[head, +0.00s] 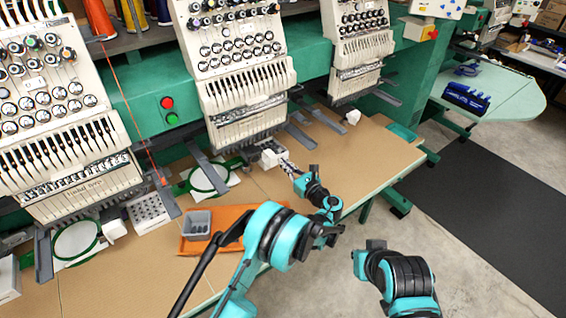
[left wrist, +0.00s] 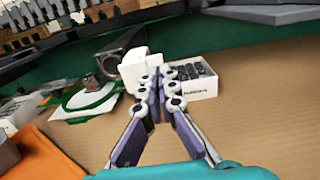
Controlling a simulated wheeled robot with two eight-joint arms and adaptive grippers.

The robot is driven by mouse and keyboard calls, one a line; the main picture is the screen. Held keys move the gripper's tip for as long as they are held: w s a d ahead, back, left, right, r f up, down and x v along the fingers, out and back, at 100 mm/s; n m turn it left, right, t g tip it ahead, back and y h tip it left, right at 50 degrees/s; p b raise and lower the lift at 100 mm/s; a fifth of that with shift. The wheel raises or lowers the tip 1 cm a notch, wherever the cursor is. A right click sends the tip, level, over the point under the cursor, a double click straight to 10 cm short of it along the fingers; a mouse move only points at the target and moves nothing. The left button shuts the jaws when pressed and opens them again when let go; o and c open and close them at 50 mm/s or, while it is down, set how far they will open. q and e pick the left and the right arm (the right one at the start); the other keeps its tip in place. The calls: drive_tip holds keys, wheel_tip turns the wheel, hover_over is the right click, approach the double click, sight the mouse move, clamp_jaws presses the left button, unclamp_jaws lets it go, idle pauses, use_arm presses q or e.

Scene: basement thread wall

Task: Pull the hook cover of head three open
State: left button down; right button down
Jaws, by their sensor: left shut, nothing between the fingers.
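My left gripper (head: 287,163) is shut and empty, low over the table in front of the middle machine head (head: 245,95). In the left wrist view its fingertips (left wrist: 160,80) overlap the lower right of a white block-like cover (left wrist: 137,68). I cannot tell if they touch it. The cover sits at the front end of a dark grey arm (left wrist: 121,52) and looks closed. In the head view the cover (head: 268,158) is partly hidden by the gripper. No head number is readable. My right gripper is out of view.
A white box (left wrist: 200,86) of dark parts stands just right of the fingertips. A green hoop (head: 208,180) lies to the left. An orange tray (head: 240,214) holds a grey bin (head: 197,224). The tabletop (head: 385,160) is clear towards the right.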

use_arm(q)
drive_tip(key=shift+s+d, duration=0.1)
drive_tip(key=shift+s, duration=0.05)
drive_tip(key=w+b, duration=0.1)
drive_tip(key=w+n+g+y+b, duration=0.1)
drive_tip(key=w, duration=0.1)
drive_tip(key=shift+w+d+y, duration=0.2)
drive_tip(key=shift+d+y, duration=0.1)
drive_tip(key=shift+d, duration=0.1)
